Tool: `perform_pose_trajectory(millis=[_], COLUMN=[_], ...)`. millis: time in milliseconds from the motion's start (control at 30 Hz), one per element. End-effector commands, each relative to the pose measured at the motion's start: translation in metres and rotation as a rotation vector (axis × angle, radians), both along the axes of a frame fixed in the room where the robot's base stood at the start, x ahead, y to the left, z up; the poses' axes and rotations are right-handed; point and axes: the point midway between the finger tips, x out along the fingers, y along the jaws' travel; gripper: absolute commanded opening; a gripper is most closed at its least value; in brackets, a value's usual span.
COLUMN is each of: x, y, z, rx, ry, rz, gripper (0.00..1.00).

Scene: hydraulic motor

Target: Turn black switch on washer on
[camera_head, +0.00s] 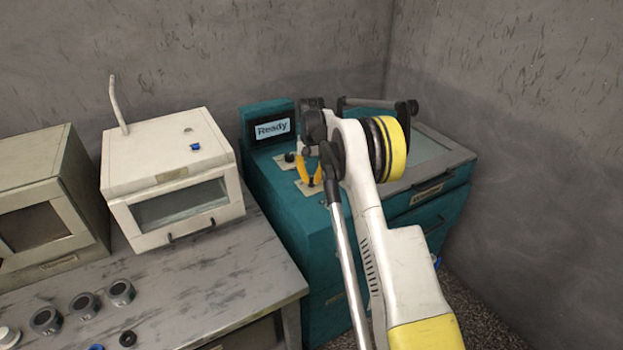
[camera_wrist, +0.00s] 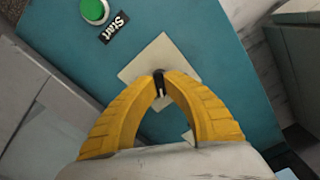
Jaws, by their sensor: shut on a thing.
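The washer (camera_head: 273,208) is a teal machine in the back corner, with a display (camera_head: 272,129) reading "Ready". Its teal top also fills much of the wrist view (camera_wrist: 185,27). The black switch (camera_wrist: 158,80) stands on a pale square plate (camera_wrist: 136,68). My gripper (camera_wrist: 161,88) has yellow fingers whose tips meet around the switch, shut on it. The fingers hide part of the switch and plate. In the head view my gripper (camera_head: 311,182) is low over the washer's top, partly hidden by my arm.
A green button (camera_wrist: 94,11) with a "Start" label (camera_wrist: 114,27) lies near the switch. A white box machine (camera_head: 170,180) stands on the grey bench (camera_head: 215,275) to the left. Several round dark pieces (camera_head: 84,305) lie on the bench front. Walls close in behind and right.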

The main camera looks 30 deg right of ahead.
Motion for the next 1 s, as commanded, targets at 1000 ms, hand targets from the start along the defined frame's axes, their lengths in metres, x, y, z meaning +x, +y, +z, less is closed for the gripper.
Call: perform_pose_trajectory(millis=[1000], x=[-0.0003], y=[0.0001], z=[-0.0005], rx=[0.001], ry=[0.001], rz=[-0.278], gripper=[0.0])
